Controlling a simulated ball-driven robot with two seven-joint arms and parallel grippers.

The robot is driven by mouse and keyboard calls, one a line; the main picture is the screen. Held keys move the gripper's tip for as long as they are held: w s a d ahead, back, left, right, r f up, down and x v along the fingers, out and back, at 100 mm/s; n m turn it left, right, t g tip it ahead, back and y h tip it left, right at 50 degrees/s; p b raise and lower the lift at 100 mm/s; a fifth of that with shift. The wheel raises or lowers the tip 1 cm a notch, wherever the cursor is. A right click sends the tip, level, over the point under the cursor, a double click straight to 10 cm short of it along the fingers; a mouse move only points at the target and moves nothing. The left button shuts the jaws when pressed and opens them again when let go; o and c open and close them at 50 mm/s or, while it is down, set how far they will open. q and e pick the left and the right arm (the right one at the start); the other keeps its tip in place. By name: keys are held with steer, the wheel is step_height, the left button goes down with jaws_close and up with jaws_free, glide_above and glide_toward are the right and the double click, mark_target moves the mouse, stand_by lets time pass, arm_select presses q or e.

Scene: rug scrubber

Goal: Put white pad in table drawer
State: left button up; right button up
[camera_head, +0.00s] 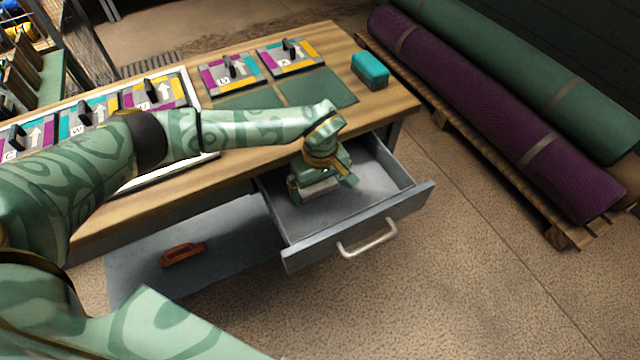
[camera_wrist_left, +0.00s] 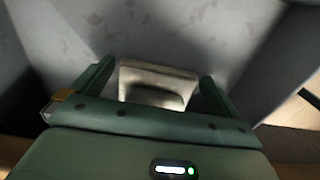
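The white pad (camera_head: 321,188) is a small pale block inside the pulled-out table drawer (camera_head: 378,187), near its left side. My left gripper (camera_head: 322,180) points down into the drawer with its fingers on either side of the pad. I cannot tell if the pad touches the floor. My right gripper is not in view.
The wooden table (camera_head: 385,105) holds lettered panels with black handles, green mats and a teal block (camera_head: 370,69). A brown-handled tool (camera_head: 183,254) lies on a grey surface below. Rolled rugs (camera_head: 500,115) lie on a pallet at the right. The drawer's right half is empty.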

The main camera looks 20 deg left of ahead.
mark_target(320, 189)
arm_select(q)
step_height(320, 189, up, 12)
steer(key=p, duration=0.4)
steer(key=shift+r+p, duration=0.15)
steer(key=shift+p, duration=0.25)
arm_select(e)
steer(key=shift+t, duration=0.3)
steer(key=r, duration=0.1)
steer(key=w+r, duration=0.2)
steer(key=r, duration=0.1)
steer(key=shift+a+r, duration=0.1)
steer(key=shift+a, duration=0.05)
